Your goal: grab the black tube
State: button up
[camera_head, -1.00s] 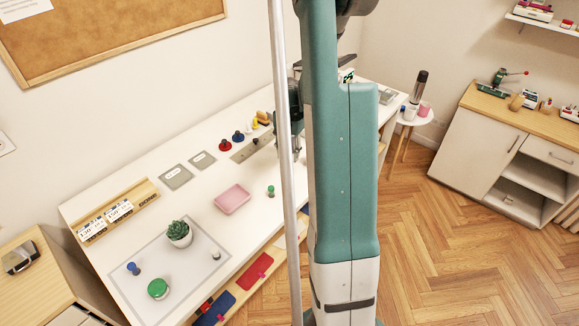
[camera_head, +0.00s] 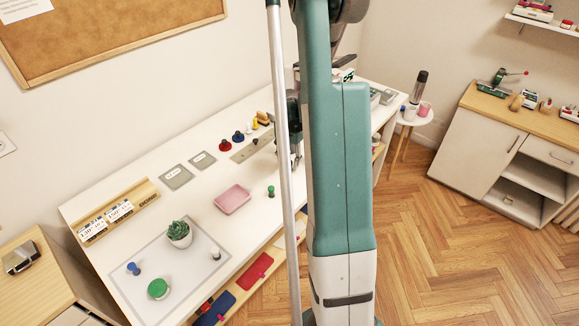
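A tall dark cylinder (camera_head: 420,86) stands upright on the small round white side table at the right; it is the largest black tube-like thing in view. My gripper (camera_head: 296,158) is over the white table, partly hidden behind the grey pole and my arm. It is apart from both things. Its finger opening and anything between the fingers cannot be made out.
The white table (camera_head: 135,203) holds a pink tray (camera_head: 233,199), a potted plant (camera_head: 179,234), a green round item (camera_head: 158,289) and several stamps with coloured tops. The side table (camera_head: 415,119) also bears cups. The wooden floor at the right is clear.

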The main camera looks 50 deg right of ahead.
jog(key=shift+f, duration=0.75)
jog(key=shift+c, duration=0.5)
jog(key=c, duration=0.9)
